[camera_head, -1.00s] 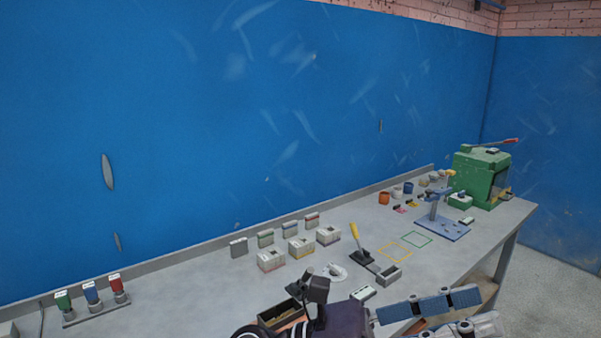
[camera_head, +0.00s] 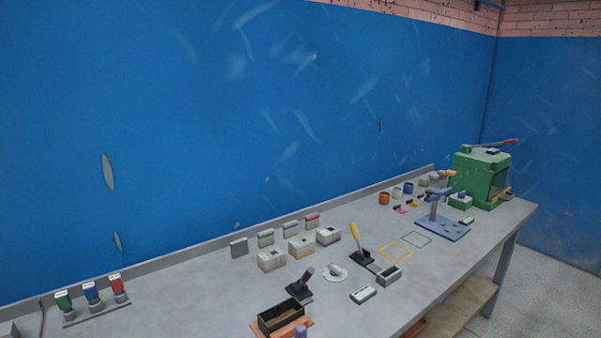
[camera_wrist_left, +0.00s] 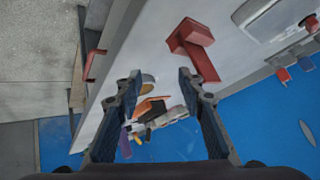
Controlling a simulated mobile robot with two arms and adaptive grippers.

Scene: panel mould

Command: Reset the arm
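My left gripper (camera_wrist_left: 160,78) shows in the left wrist view with its two dark fingers spread wide apart. Nothing is held between the fingertips; bench items show beyond them. A red angled block (camera_wrist_left: 196,50) lies on the bench beyond the fingers, to the right. Neither gripper shows in the head view, and my right gripper is in no view.
The grey workbench (camera_head: 190,285) runs along the blue wall. It carries a black bin (camera_head: 281,318), a yellow-handled lever (camera_head: 357,243), a blue stand (camera_head: 440,226) and a green press (camera_head: 482,178).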

